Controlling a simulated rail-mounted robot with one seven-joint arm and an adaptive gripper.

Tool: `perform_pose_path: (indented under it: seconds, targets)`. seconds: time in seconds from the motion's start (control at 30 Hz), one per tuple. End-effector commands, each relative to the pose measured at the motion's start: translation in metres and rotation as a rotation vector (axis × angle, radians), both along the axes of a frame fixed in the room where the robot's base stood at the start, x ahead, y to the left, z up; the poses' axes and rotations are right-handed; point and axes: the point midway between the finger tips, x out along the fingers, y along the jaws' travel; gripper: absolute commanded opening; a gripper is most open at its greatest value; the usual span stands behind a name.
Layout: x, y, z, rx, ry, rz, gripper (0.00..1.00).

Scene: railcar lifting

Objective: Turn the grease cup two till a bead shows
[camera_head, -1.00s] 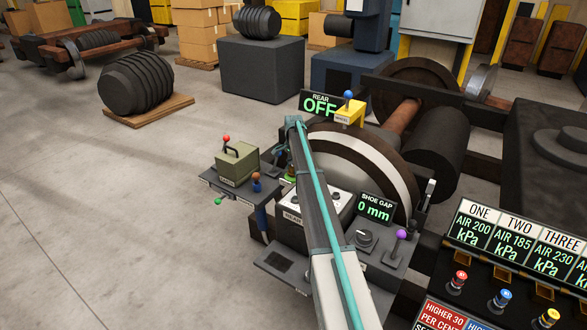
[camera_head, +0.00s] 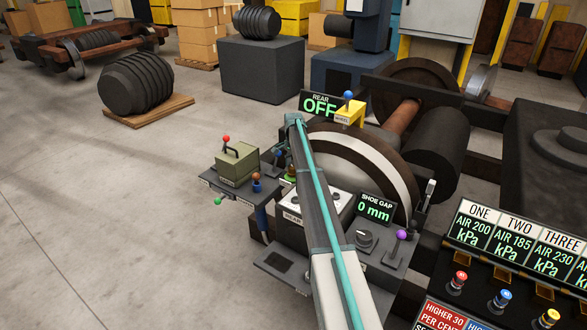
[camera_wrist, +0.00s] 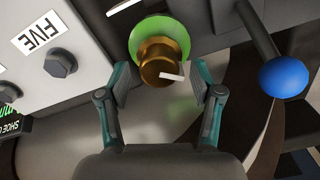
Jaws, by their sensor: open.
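A brass grease cup (camera_wrist: 163,58) with a bright green ring (camera_wrist: 170,30) behind it shows at the top centre of the wrist view. A small pale mark lies across its lower right side. I see no readable number on it. My gripper (camera_wrist: 160,93) is open, with one finger to the lower left of the cup and one to the lower right. The cup sits between and slightly beyond the fingertips, not clamped. In the head view my arm covers most of this spot; a bit of green (camera_head: 290,173) shows beside it.
A blue ball-ended lever (camera_wrist: 284,76) stands close right of my gripper in the wrist view. In the head view, a shoe gap display (camera_head: 377,208) reads 0 mm and a rear display (camera_head: 320,104) reads OFF.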

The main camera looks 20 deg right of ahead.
Motion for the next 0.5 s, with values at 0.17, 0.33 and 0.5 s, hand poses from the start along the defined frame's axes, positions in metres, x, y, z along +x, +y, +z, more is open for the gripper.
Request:
perform_pose_path:
  seconds: [0.17, 0.33, 0.5]
  targets:
    - [0.000, 0.000, 0.030, -0.001, -0.002, 0.000, 0.65]
    - [0.001, 0.000, 0.064, -0.001, -0.002, 0.000, 0.65]
    - [0.000, 0.000, 0.091, -0.001, -0.001, 0.000, 0.65]
